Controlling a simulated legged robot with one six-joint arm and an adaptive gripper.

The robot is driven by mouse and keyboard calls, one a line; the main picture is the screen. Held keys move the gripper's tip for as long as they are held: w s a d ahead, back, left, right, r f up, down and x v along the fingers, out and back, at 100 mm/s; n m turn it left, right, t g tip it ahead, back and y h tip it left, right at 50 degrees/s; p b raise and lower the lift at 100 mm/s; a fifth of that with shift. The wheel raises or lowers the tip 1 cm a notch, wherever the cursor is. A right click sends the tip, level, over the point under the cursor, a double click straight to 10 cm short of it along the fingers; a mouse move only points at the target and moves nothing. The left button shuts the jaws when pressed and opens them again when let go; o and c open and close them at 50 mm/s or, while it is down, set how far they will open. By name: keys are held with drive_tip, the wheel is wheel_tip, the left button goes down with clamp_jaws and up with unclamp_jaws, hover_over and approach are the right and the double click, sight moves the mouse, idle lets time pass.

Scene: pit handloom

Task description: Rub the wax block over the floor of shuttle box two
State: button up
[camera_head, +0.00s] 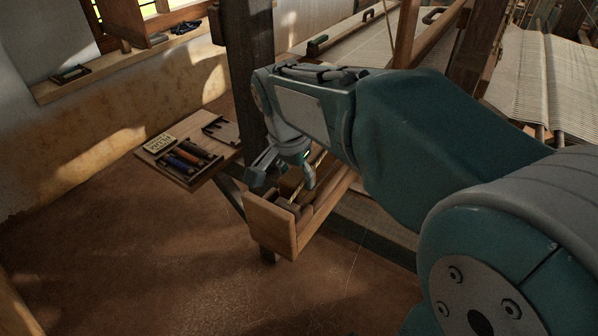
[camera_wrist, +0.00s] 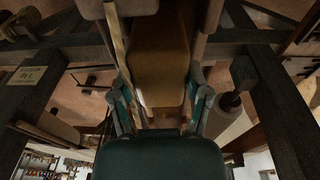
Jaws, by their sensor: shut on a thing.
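The shuttle box (camera_head: 272,226) is an open wooden trough beside the dark loom post in the head view. My gripper (camera_head: 290,182) points down into it. An amber-brown block, apparently the wax block (camera_head: 289,190), shows partly at the fingers, inside the box walls. In the wrist view my gripper (camera_wrist: 160,108) has a finger on each side of an amber-brown piece (camera_wrist: 160,112), and the gripper is shut on it. A broader brown surface lies beyond. The block's underside is hidden, so I cannot tell whether it touches the box floor.
A small wooden shelf (camera_head: 206,176) left of the post holds several dark and coloured rods and a lettered card (camera_head: 158,143). The dark loom post (camera_head: 248,75) stands close behind my gripper. Woven cloth (camera_head: 545,85) is at right. The floor at left is clear.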

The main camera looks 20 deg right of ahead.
drive_tip(key=shift+w+d, duration=0.35)
drive_tip(key=shift+d, duration=0.2)
drive_tip(key=shift+s+a+r, duration=0.1)
drive_tip(key=shift+s+a, duration=0.35)
drive_tip(key=shift+a, duration=0.1)
wheel_tip(320, 180, up, 10)
drive_tip(key=shift+f, duration=0.1)
idle(0.6)
idle(0.4)
